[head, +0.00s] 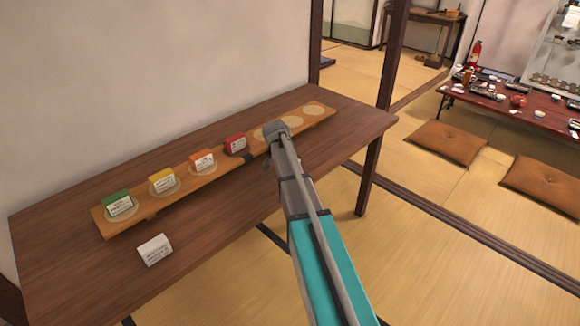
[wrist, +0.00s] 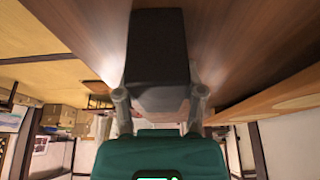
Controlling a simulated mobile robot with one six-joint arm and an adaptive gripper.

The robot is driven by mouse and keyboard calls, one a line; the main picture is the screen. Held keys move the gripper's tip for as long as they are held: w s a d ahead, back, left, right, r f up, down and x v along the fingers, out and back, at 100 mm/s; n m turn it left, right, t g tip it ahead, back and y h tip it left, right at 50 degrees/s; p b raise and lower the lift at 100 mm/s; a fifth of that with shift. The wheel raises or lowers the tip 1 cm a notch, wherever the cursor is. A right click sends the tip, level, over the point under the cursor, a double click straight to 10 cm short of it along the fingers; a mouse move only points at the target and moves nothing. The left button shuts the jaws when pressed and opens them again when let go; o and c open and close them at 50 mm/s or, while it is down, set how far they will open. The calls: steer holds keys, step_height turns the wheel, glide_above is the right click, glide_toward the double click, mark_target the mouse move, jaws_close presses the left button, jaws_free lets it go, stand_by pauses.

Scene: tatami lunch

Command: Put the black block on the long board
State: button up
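The long board (head: 133,217) lies along the back of the dark wooden table. Green (head: 117,204), yellow (head: 162,181), orange (head: 203,160) and red (head: 236,144) blocks stand on it in a row from the left. Pale round spots to the right of the red block look empty where visible. My gripper (head: 264,160) is at the board's front edge, right of the red block. In the wrist view, my gripper (wrist: 159,97) has a finger on each side of the black block (wrist: 157,48). The block shows in the head view as a small dark patch (head: 250,158).
A white block (head: 154,249) lies on the table (head: 215,220) in front of the board's left end. A wall stands behind the table. Floor cushions (head: 455,145) and a low red table (head: 530,112) are farther right. The table's right end is clear.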

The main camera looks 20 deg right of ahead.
jaws_close()
steer(key=shift+r, duration=0.15)
step_height(320, 180, up, 2)
steer(key=shift+p, duration=1.2)
steer(key=s+a+r+p, duration=0.4)
steer(key=s+r+p, duration=0.6)
steer(key=s, duration=0.3)
steer(key=shift+s+r+p, duration=0.2)
steer(key=shift+r+p, duration=0.1)
steer(key=shift+r, duration=0.05)
